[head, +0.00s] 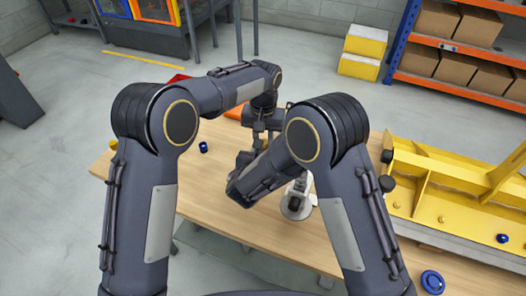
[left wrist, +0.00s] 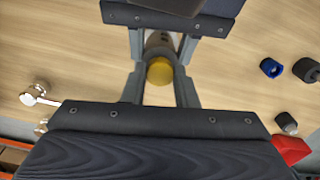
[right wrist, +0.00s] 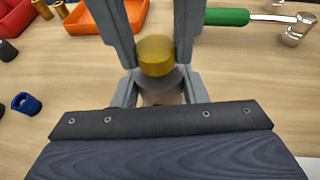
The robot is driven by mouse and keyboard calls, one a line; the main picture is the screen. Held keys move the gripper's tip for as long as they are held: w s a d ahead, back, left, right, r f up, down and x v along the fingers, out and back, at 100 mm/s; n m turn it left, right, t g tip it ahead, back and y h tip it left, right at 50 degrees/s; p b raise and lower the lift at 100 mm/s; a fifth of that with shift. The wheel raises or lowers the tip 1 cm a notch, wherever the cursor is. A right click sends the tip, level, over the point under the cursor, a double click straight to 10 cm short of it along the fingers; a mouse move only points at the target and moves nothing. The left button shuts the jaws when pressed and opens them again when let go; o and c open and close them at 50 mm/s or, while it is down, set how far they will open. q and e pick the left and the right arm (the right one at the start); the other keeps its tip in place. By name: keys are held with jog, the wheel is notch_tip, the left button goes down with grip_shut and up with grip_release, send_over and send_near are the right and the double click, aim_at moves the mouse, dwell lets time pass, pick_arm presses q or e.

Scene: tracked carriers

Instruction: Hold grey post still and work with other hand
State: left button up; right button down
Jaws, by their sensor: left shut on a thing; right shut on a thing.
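The grey post (right wrist: 160,96) shows in the right wrist view with a round brass cap (right wrist: 155,55) at its far end. In the left wrist view the brass cap (left wrist: 159,71) faces the camera and the grey body (left wrist: 160,43) runs behind it. My left gripper (left wrist: 159,88) has its fingers closed around the cap end. My right gripper (right wrist: 160,88) faces it from the other side, its fingers closed around the grey body. In the head view my forearms hide the post and most of both grippers. Its lower end is hidden.
A green-handled hammer (right wrist: 228,17) lies on the wooden table. A long yellow beam (head: 440,185) occupies the table's right side.

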pick_arm(q)
jog(key=m, duration=0.3)
jog(key=o, duration=0.4)
jog(key=shift+m, duration=1)
jog(key=o, duration=0.5)
notch_tip(320, 180, up, 12)
jog(key=shift+r, duration=0.1)
pick_arm(e)
jog(key=c, duration=0.8)
grip_release()
jog(key=shift+o, duration=0.2)
